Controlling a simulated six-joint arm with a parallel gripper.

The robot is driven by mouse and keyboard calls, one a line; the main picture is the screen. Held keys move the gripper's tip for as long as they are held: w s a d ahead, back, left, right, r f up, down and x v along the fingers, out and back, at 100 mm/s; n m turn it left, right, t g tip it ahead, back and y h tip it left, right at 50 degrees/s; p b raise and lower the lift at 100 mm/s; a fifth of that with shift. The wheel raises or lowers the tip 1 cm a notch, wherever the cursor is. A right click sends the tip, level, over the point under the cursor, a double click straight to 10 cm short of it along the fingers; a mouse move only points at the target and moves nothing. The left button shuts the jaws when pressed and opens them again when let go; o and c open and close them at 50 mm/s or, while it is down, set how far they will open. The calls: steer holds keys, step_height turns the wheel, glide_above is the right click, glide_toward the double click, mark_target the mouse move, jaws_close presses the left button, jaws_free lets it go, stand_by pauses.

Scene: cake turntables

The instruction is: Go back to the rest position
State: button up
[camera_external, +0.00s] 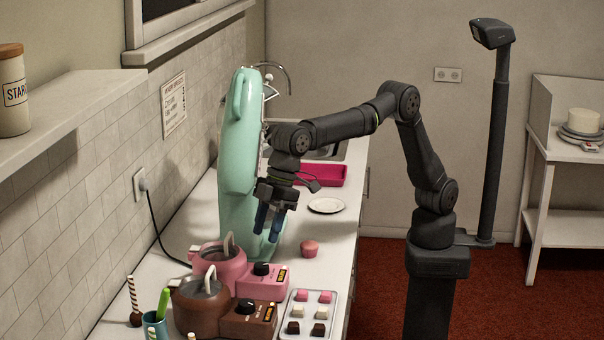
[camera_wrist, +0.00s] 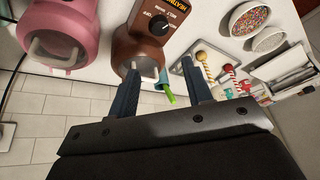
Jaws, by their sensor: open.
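My gripper (camera_external: 267,232) hangs from my arm over the counter, pointing down, just in front of the large mint-green upright body (camera_external: 238,140). Its blue fingers are apart with nothing seen held between them. In the wrist view my gripper (camera_wrist: 162,72) also shows with its two fingers spread. Beyond them are a brown melting pot (camera_wrist: 140,40) and a green-handled tool (camera_wrist: 170,93). In the external view the fingertips are above and behind the pink melting pot (camera_external: 222,262) and left of a small pink cake (camera_external: 310,248). Whether a finger touches the mint body cannot be told.
A white plate (camera_external: 327,205) and a magenta tray (camera_external: 322,176) lie further back on the counter. The brown pot (camera_external: 200,304) and a tray of coloured cubes (camera_external: 308,328) are at the front. A dark post (camera_external: 497,140) stands behind my arm. Sprinkle bowls (camera_wrist: 250,18) show in the wrist view.

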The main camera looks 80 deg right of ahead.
mark_target(246, 301)
steer(key=x, duration=1.7)
steer(key=shift+f, duration=0.4)
steer(key=shift+w+n+g+y, duration=0.15)
steer(key=shift+n+g, duration=0.2)
steer(key=shift+n, duration=0.65)
steer(key=shift+w+n+g+y, duration=0.15)
steer(key=shift+n+g, duration=0.2)
steer(key=shift+n, duration=0.65)
steer(key=shift+r+n, duration=0.15)
steer(key=shift+n, duration=0.15)
steer(key=v, duration=1.7)
steer(key=shift+w+d+f+m+t+h, duration=0.1)
steer(key=shift+d+f+m+t+h, duration=0.1)
steer(key=shift+d+f+m, duration=0.5)
steer(key=shift+w+d+f+m+t+h, duration=0.1)
steer(key=shift+d+f+m+h, duration=0.1)
steer(key=shift+d+f+m, duration=0.5)
steer(key=shift+o, duration=0.4)
steer(key=shift+d+r, duration=0.2)
